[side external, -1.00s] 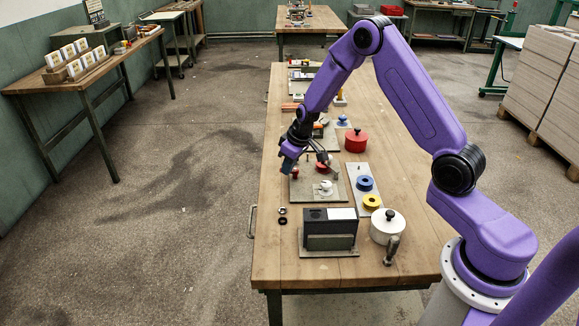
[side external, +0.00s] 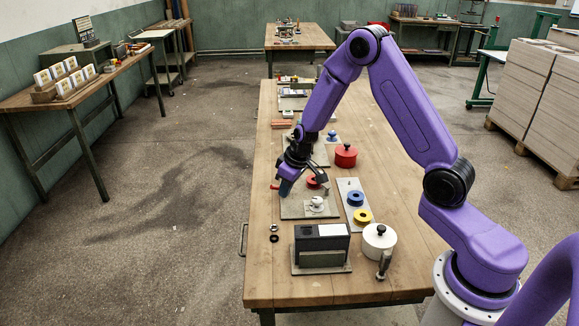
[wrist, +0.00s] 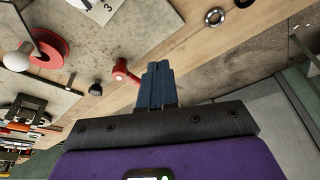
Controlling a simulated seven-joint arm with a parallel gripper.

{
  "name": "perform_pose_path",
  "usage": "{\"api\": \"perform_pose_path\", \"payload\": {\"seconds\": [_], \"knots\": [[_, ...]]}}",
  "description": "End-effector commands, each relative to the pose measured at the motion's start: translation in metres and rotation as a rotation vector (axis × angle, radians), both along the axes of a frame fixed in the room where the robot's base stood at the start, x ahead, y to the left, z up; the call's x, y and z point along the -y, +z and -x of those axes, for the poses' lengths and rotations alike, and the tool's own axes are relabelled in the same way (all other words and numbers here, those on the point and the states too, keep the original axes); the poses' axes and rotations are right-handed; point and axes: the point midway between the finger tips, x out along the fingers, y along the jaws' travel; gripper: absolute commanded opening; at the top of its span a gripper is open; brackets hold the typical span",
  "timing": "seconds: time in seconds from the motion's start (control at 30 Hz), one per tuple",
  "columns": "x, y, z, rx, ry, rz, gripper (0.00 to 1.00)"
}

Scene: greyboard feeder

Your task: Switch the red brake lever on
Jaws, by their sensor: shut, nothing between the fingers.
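The red lever (wrist: 122,73) has a rounded end and stands at the edge of the grey plate in the wrist view. In the side view, the lever's red end (side external: 274,186) shows just left of my fingertips, past the plate's left edge. My gripper (side external: 285,187) is low over the left side of the grey plate (side external: 292,211). Its fingers (wrist: 158,84) are shut and empty, right beside the lever in the wrist view. I cannot tell whether they touch it. A red round part (wrist: 52,48) with a white ball knob is also on the plate.
A black knob (wrist: 95,89) is near the lever. A blue and yellow ring board (side external: 350,190), a white lidded pot (side external: 379,240), a red pot (side external: 346,156) and a dark box (side external: 321,240) stand around. Rings (side external: 274,239) lie near the table's left edge.

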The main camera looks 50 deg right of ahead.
Motion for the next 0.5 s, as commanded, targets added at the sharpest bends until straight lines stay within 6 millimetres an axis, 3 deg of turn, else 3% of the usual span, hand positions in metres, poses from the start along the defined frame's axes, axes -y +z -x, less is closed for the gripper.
{"api": "perform_pose_path", "payload": {"seconds": [0.5], "knots": [[-0.006,0.072,0.018,0.007,-0.001,0.0,0.0]]}}
